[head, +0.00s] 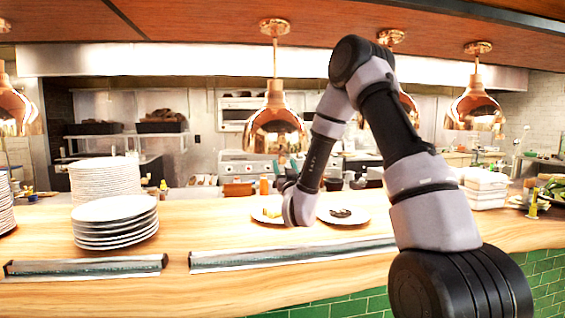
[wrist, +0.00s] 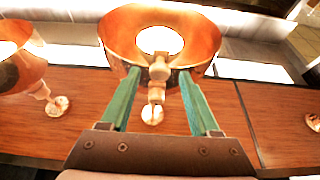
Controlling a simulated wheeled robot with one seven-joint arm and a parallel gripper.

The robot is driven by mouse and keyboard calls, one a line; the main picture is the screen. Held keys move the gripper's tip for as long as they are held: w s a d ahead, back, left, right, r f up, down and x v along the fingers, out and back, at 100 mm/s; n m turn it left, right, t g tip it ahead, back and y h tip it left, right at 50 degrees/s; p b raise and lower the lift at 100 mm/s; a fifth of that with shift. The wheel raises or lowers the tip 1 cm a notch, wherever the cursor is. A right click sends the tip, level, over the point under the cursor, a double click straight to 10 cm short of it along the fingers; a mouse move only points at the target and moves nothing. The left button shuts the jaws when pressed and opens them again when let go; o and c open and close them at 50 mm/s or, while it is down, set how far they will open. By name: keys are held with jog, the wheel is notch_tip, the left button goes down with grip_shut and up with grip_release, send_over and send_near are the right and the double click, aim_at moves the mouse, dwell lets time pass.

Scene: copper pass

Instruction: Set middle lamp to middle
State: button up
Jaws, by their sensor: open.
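Copper heat lamps hang from the wood ceiling. One lamp (head: 275,130) hangs left of centre in the head view, another (head: 408,108) is partly hidden behind my arm, and one (head: 475,108) hangs to the right. In the wrist view a lit copper lamp (wrist: 117,32) fills the upper centre, with its copper stem (wrist: 155,95) running to a ceiling mount. My gripper (wrist: 159,73) is open, its two green fingers reaching up on either side of the lamp's neck. I cannot tell whether they touch it.
A wooden counter (head: 225,268) runs across below. Stacked plates (head: 115,212) stand at left. Two plates of food (head: 343,214) sit near my forearm. Another copper lamp (head: 12,108) hangs at the far left edge; a neighbouring lamp (wrist: 18,58) shows at left in the wrist view.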

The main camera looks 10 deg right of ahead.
jog(key=shift+x, duration=1.5)
grip_shut()
